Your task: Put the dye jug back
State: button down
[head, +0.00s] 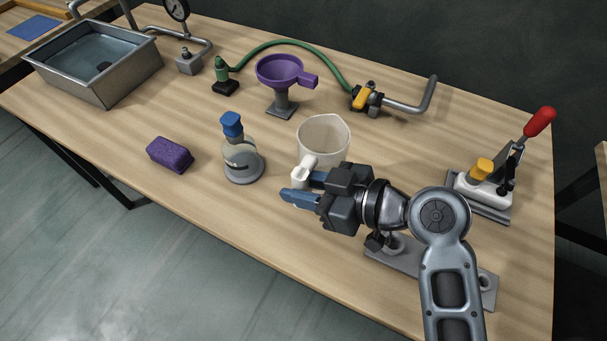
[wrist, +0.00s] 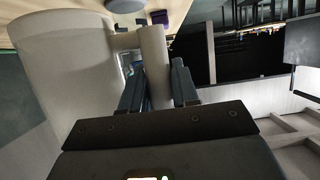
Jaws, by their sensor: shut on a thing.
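The dye jug (head: 323,138) is a white, open-topped jug with a handle on its near side. It is upright near the middle of the wooden table. My gripper (head: 299,187) comes from the right and has its blue fingers on either side of the handle. In the wrist view the jug's pale body (wrist: 62,70) fills the left, and its handle (wrist: 155,65) runs between the two fingers, with the gripper closed on it. I cannot tell whether the jug's base touches the table.
A flask with a blue cap (head: 240,160) and a purple sponge (head: 170,154) are to the left. A purple funnel on a stand (head: 280,80) and a green hose (head: 290,42) are behind. A red-handled clamp (head: 490,180) is at right, a metal sink (head: 95,65) at far left.

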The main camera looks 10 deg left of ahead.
dwell(0.3)
jog(key=shift+f+b, duration=2.8)
jog(key=shift+f, duration=0.1)
jog(key=shift+f+b, duration=0.6)
jog(key=shift+b, duration=0.2)
jog(key=c, duration=0.8)
grip_release()
jog(key=shift+s+d+r, duration=0.1)
jog(key=shift+d, duration=0.1)
jog(key=shift+p+v, duration=0.9)
jog(key=shift+v, duration=2.95)
jog(key=shift+d, duration=0.1)
